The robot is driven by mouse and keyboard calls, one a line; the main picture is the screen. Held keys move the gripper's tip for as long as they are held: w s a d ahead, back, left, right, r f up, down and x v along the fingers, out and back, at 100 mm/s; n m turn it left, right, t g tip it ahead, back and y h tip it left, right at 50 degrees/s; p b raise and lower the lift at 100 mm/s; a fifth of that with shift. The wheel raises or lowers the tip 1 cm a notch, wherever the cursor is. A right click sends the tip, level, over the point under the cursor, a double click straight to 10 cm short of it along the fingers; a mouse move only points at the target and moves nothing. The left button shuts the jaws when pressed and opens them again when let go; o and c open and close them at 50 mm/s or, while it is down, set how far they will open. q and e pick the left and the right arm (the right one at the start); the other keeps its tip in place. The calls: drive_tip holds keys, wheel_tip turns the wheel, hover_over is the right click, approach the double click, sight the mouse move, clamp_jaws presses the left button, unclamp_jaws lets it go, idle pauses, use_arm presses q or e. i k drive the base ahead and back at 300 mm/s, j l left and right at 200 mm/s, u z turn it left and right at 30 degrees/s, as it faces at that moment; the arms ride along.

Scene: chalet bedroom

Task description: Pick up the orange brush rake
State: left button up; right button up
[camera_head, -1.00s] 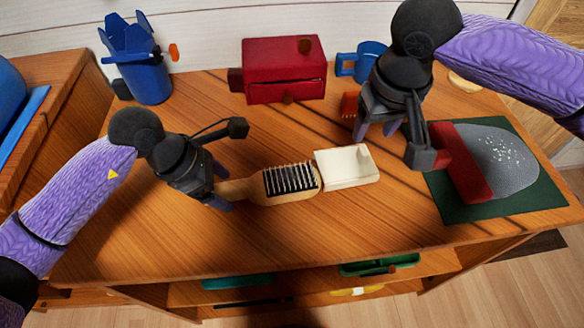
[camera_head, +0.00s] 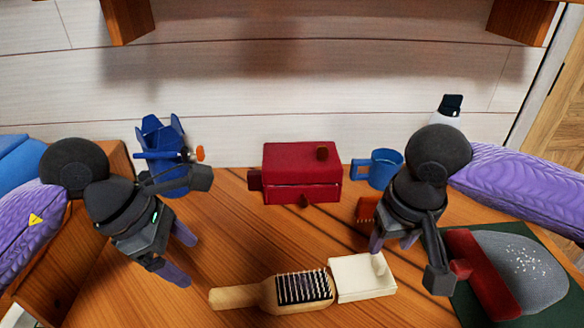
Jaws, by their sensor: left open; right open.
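My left gripper (camera_head: 181,257) is open and empty over the left part of the table, well apart from the rake.
A wooden hairbrush (camera_head: 245,297) and a white block (camera_head: 361,277) lie at the front. Behind stand a red drawer box (camera_head: 300,160), a blue mug (camera_head: 384,170) and a blue bin (camera_head: 163,155). A grey dustpan (camera_head: 520,272) with a red edge lies at right.

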sight(366, 206)
drive_tip(key=k, duration=1)
